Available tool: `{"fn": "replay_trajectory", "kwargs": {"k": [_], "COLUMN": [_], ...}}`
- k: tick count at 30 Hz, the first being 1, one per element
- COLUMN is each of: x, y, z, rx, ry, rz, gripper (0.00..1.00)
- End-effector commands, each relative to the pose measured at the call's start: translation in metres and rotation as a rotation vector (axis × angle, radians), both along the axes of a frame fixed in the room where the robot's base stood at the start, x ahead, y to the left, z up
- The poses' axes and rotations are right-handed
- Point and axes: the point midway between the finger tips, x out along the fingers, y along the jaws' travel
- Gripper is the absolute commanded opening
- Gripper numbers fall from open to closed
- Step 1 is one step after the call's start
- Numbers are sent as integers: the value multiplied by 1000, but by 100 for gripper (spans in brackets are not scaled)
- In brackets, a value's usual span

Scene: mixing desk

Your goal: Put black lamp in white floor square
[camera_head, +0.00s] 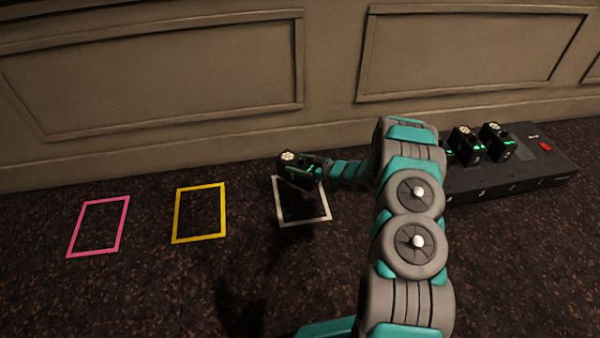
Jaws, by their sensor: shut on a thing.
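The black lamp (290,170) is a small dark block with a pale round top. My gripper (311,174) comes from the right and is shut on it. In the picture, the lamp overlaps the upper left part of the white floor square (305,221). It seems to be held above the floor, with a dark shadow below; the exact height is hard to tell. The white square is an outline on the dark floor, and its upper edge is partly hidden by the lamp and gripper.
A yellow square (201,239) and a pink square (95,254) lie to the left, both empty. A long black box (510,185) at the right carries similar black blocks (497,141), partly hidden by my arm. A panelled wall (180,90) runs behind. The front left floor is clear.

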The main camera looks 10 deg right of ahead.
Motion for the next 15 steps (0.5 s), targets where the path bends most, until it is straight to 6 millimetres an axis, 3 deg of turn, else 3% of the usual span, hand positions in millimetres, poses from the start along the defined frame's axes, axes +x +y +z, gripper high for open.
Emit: {"fn": "replay_trajectory", "kwargs": {"k": [15], "x": [-6], "y": [-4], "z": [-29], "rx": [1], "ry": [-5], "rz": [15], "gripper": [0]}}
